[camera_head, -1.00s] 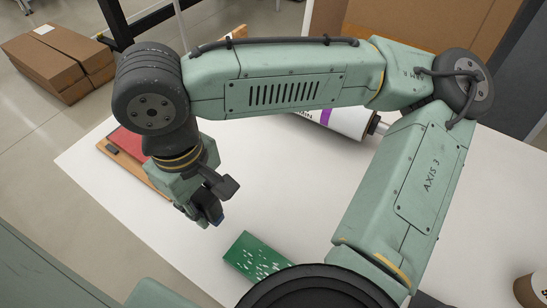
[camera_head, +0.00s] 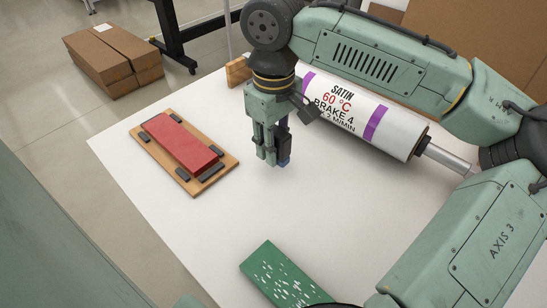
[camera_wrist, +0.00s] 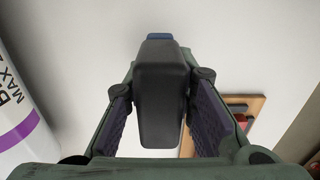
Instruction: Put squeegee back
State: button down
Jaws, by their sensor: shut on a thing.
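My gripper (camera_head: 273,152) is above the white table, shut on a dark squeegee. In the wrist view the squeegee (camera_wrist: 161,95) is a black block between the two purple-padded fingers, with a blue edge (camera_wrist: 159,37) at its far end. In the head view the fingers hide most of it, and a small dark blue tip (camera_head: 284,159) shows low by the fingers. The squeegee seems clear of the table, but the exact gap cannot be told.
A white roller (camera_head: 350,108) marked "SATIN" lies behind and right of my gripper. A wooden board (camera_head: 222,164) bearing a red block (camera_head: 182,143) and dark pads lies left. A green speckled panel (camera_head: 275,275) lies in front. Bare white table (camera_head: 225,215) lies between.

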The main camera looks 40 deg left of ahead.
jog(key=shift+f+b, duration=1.5)
jog(key=shift+f, duration=0.15)
jog(key=shift+f, duration=0.1)
jog(key=c, duration=1.3)
grip_release()
jog(key=shift+c, duration=0.2)
notch_tip(320, 180, up, 12)
jog(key=shift+r+b, duration=0.15)
jog(key=shift+b, duration=0.2)
